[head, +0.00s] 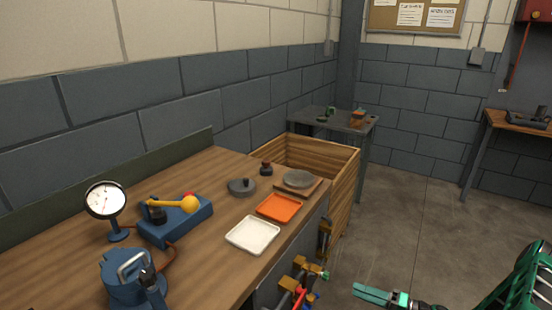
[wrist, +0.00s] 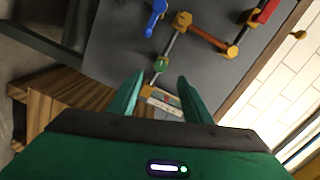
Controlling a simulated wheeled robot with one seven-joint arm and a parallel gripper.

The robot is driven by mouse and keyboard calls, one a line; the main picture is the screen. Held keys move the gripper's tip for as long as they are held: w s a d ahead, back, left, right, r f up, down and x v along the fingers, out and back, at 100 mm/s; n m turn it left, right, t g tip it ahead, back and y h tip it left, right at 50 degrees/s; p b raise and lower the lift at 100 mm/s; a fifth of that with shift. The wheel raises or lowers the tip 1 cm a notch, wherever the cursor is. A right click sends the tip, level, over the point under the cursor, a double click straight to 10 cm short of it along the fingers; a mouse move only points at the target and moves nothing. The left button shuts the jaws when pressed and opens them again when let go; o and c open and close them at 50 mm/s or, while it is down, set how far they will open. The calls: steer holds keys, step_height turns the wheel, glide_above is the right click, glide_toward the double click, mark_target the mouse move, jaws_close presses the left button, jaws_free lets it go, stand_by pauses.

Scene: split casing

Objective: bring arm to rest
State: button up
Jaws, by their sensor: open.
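My gripper (head: 378,296) is green and shows at the bottom right of the head view, over the floor to the right of the bench. In the wrist view its two fingers (wrist: 158,95) stand apart with nothing between them. My green arm shows at the right edge of the head view.
The wooden workbench (head: 150,180) carries a gauge (head: 105,200), a blue device (head: 175,225), a white tray (head: 253,235) and an orange tray (head: 280,207). A wooden crate (head: 345,165) stands behind its right end. Open floor (head: 400,225) lies to the right.

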steer(key=s+d+r+n+g+h, duration=0.1)
steer(key=s+d+r+g+h, duration=0.2)
steer(key=r, duration=0.6)
steer(key=s+d+r+g+h, duration=0.2)
steer(key=s+r+g+h, duration=0.25)
steer(key=r, duration=0.35)
steer(key=s+d+r+n+g+h, duration=0.1)
steer(key=s+d+r+g+h, duration=0.2)
steer(key=r, duration=0.6)
steer(key=s+a+r+m+h, duration=0.1)
steer(key=s+r+m+h, duration=0.1)
steer(key=s+r, duration=0.5)
steer(key=s+a+r+m+t+h, duration=0.1)
steer(key=s+r+m+h, duration=0.1)
steer(key=s+r, duration=0.6)
steer(key=s+m, duration=0.1)
steer(key=s, duration=0.4)
steer(key=shift+s+m, duration=0.25)
steer(key=shift+m, duration=0.05)
steer(key=shift+w, duration=0.15)
